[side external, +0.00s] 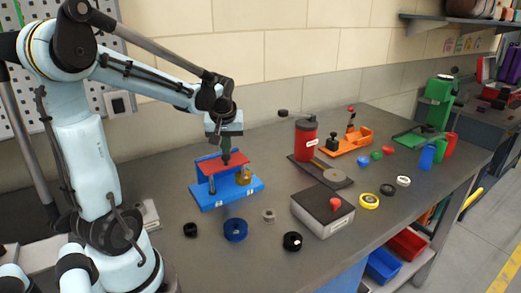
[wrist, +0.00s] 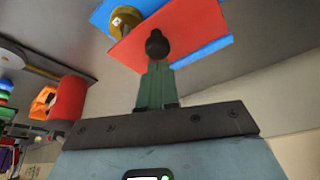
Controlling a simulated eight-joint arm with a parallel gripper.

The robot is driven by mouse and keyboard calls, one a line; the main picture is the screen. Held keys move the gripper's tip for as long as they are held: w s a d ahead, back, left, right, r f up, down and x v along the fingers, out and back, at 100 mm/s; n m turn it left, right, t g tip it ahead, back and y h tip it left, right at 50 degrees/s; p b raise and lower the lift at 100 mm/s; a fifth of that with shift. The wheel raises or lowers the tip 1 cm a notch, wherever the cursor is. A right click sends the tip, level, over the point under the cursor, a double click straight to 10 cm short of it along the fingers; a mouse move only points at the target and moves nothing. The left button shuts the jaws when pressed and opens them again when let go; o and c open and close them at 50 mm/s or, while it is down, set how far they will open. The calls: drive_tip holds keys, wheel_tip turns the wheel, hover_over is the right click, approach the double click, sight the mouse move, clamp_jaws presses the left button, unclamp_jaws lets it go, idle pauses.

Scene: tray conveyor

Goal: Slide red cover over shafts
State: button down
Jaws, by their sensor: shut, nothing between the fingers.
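The red cover (side external: 208,166) is a flat plate at the upper part of the blue fixture (side external: 226,191), with the fixture's base below it. It also shows in the wrist view (wrist: 195,40), with the blue fixture (wrist: 204,52) beyond its edge. A brass cylinder (side external: 244,176) stands beside the cover on the blue base and shows in the wrist view (wrist: 124,18). My gripper (side external: 226,158) points down at the red cover with its green fingers shut. In the wrist view, the fingertips (wrist: 157,58) meet at a dark round knob over the cover. The shafts are mostly hidden.
Black, blue and grey rings (side external: 235,230) lie in front of the fixture. A grey box with a black top (side external: 322,208) stands to the right. A red cylinder (side external: 305,138) on a dark plate and an orange fixture (side external: 347,139) are farther back.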

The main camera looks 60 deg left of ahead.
drive_tip(key=shift+d+f, duration=0.1)
drive_tip(key=shift+d, duration=0.15)
drive_tip(key=a, duration=0.1)
drive_tip(key=w+a, duration=0.1)
drive_tip(key=a, duration=0.1)
drive_tip(key=shift+w+a+r, duration=0.2)
drive_tip(key=shift+w+r, duration=0.1)
drive_tip(key=shift+r, duration=0.05)
drive_tip(key=shift+w+a+r, duration=0.1)
drive_tip(key=shift+a+r, duration=0.1)
drive_tip(key=shift+r, duration=0.15)
drive_tip(key=v, duration=0.9)
drive_tip(key=shift+r, duration=0.25)
drive_tip(key=d+f+m+t+h, duration=0.1)
drive_tip(key=d+m, duration=0.3)
drive_tip(key=d, duration=0.4)
drive_tip(key=s+d+f+m+t+h, duration=0.1)
drive_tip(key=d+f+m, duration=0.3)
drive_tip(key=d, duration=0.4)
drive_tip(key=s+d+f+m+t+h, duration=0.1)
drive_tip(key=d+f+m+t, duration=0.2)
drive_tip(key=d, duration=0.5)
drive_tip(key=shift+f+m+h, duration=0.25)
drive_tip(key=shift+m+h, duration=0.15)
drive_tip(key=shift+m, duration=0.4)
drive_tip(key=shift+s, duration=0.15)
